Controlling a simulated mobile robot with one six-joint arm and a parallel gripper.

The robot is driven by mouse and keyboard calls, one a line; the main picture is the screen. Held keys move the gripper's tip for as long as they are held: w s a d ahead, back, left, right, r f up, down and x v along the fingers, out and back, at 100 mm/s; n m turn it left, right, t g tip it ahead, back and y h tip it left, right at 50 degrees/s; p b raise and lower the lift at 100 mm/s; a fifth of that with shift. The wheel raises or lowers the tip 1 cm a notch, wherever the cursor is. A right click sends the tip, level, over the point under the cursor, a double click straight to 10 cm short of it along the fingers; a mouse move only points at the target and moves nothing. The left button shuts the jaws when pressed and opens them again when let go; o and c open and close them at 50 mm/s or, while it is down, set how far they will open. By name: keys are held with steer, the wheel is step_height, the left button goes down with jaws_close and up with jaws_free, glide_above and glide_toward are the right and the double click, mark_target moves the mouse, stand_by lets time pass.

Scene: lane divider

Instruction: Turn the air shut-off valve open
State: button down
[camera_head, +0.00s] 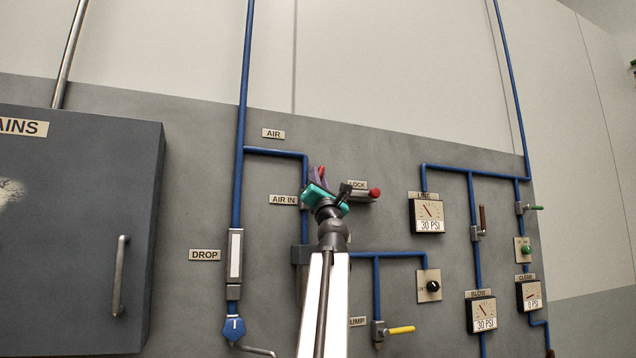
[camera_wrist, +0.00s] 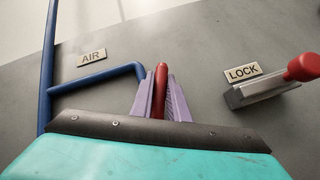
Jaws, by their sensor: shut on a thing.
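My gripper (camera_head: 317,180), with a teal body and purple fingers, is up against the grey panel beside the AIR IN label (camera_head: 283,200). In the wrist view its fingers (camera_wrist: 160,97) are shut on a red lever handle (camera_wrist: 161,78), one finger on each side. The handle points roughly upward, next to the bend of the blue air pipe (camera_wrist: 98,78). In the head view only a bit of red shows between the fingers. The valve body behind is hidden by my gripper.
Right of my gripper is a LOCK label (camera_wrist: 242,72) above a grey bracket with a red knob (camera_head: 374,193). Further right are a LINE gauge (camera_head: 428,213) reading 30 PSI and a yellow lever (camera_head: 401,330). A grey cabinet (camera_head: 75,230) stands out at the left.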

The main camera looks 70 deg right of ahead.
stand_by(0.3)
steer(key=c, duration=1.7)
jaws_free()
steer(key=shift+w, duration=0.1)
steer(key=shift+a+f, duration=0.1)
steer(key=shift+f, duration=0.05)
steer(key=shift+v, duration=6.75)
